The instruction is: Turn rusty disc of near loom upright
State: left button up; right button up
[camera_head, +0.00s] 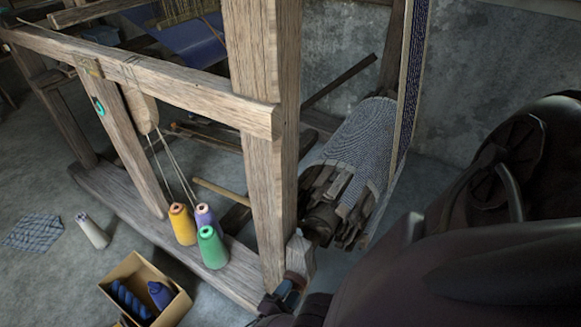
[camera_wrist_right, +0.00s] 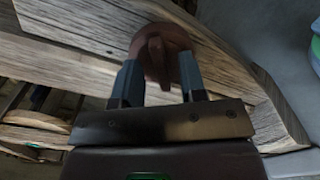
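The rusty disc (camera_wrist_right: 176,41) is a round brown plate with a raised bar across it, mounted on the loom's wooden beam in the right wrist view. The bar runs nearly up and down in that picture. My right gripper (camera_wrist_right: 159,62) is open, its two dark fingers apart on either side of the bar. I cannot tell whether either finger touches it. In the head view my right gripper (camera_head: 287,290) is small and dark at the foot of the near loom's front post (camera_head: 265,170). The disc cannot be made out there. My left gripper is not in view.
Yellow (camera_head: 182,225), purple (camera_head: 204,216) and green (camera_head: 212,248) thread cones stand on the loom's bottom beam. A cardboard box (camera_head: 172,308) with blue spools sits on the floor. A cloth-wrapped roller (camera_head: 358,145) lies right of the post.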

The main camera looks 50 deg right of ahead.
jog(key=shift+d, duration=0.25)
grip_shut()
dwell(0.3)
jog(key=n, duration=1)
jog(key=shift+w+a+r+n, duration=0.1)
jog(key=shift+w+r+n, duration=0.05)
jog(key=shift+w+n, duration=0.15)
jog(key=shift+n, duration=0.3)
